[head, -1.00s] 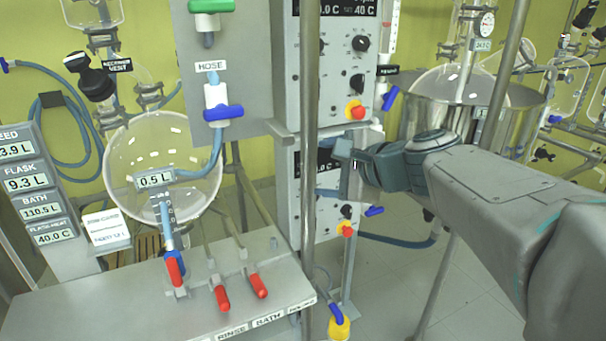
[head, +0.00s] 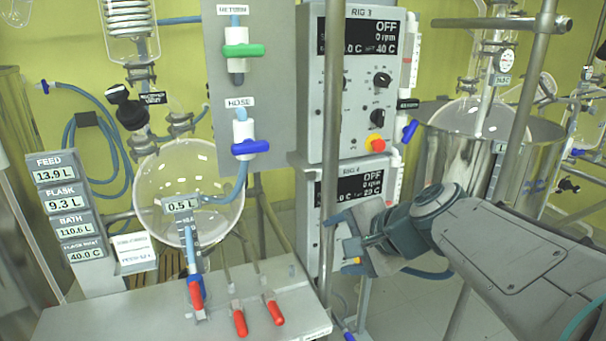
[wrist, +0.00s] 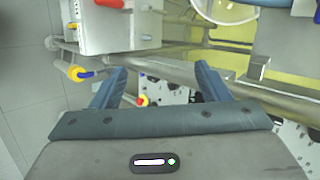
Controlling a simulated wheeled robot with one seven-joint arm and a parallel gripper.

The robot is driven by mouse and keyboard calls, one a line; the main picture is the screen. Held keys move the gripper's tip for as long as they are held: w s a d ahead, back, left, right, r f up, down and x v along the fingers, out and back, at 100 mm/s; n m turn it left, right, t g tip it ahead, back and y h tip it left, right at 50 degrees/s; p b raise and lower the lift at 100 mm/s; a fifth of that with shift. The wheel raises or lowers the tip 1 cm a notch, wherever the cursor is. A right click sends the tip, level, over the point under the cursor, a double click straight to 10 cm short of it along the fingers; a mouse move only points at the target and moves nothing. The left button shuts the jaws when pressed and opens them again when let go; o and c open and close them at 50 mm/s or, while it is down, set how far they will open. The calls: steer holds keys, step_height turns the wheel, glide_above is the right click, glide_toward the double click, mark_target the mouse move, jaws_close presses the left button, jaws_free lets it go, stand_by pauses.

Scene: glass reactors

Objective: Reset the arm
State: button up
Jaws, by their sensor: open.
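My gripper (head: 352,258) is at the lower right of centre in the head view, in front of the lower RIG control box (head: 362,188). Its arm comes in from the right edge. In the wrist view my gripper (wrist: 160,85) shows two blue-grey fingers spread apart with nothing between them. Beyond them is a red-and-yellow knob (wrist: 143,100). I cannot tell from the views how close the fingers are to the box or the steel pole.
A steel pole (head: 333,120) stands left of my gripper. A bench (head: 130,318) with red-handled valves is at lower left, below a round glass flask (head: 160,178). A steel bath vessel (head: 545,150) stands behind my arm. Grey floor shows below.

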steer(key=s+d+f+n+g+h+p, duration=0.2)
steer(key=s+n+h+p, duration=0.1)
steer(key=s+n, duration=0.2)
steer(key=s+d+f+n+g+h+p, duration=0.2)
steer(key=s+f+n+g+p, duration=0.1)
steer(key=s+n, duration=0.3)
steer(key=shift+s+d+n+h, duration=0.3)
steer(key=shift+s+d+h, duration=0.1)
steer(key=shift+s, duration=0.3)
